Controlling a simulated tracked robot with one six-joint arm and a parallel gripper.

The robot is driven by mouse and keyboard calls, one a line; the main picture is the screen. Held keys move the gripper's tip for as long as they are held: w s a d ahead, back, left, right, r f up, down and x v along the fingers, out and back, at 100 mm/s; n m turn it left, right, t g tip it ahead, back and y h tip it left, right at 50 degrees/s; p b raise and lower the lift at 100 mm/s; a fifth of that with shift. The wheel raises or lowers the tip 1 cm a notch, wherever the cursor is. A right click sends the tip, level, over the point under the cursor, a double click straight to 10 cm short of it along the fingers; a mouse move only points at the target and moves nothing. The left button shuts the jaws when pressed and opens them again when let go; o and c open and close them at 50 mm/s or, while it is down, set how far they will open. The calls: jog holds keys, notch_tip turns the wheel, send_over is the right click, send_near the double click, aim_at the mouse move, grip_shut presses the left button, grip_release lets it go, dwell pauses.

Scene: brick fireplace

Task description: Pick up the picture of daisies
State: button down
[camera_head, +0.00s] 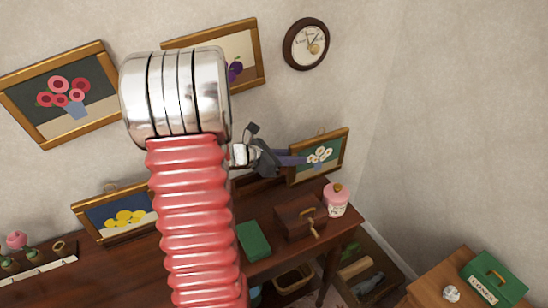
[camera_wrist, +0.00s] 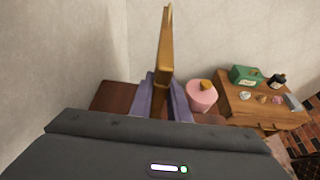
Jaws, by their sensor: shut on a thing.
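The picture of daisies (camera_head: 320,155) has a gold frame, a dark green ground and white flowers. In the head view it is at the right end of the dark wooden desk, near the wall. My gripper (camera_head: 303,160) reaches it from the left and is shut on its left side. In the wrist view the picture (camera_wrist: 165,50) shows edge-on and upright between the two purple fingers of my gripper (camera_wrist: 161,100). I cannot tell whether its lower edge touches the desk (camera_head: 270,215).
A pink jar (camera_head: 336,200), a brown box (camera_head: 300,218) and a green book (camera_head: 254,241) are on the desk close below the picture. A lemon picture (camera_head: 115,213) leans at left. A side table with a green box (camera_head: 494,280) stands right.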

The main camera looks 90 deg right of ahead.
jog(key=s, duration=2.5)
jog(key=shift+s+d, duration=0.3)
jog(key=shift+d, duration=0.05)
jog(key=shift+s, duration=0.1)
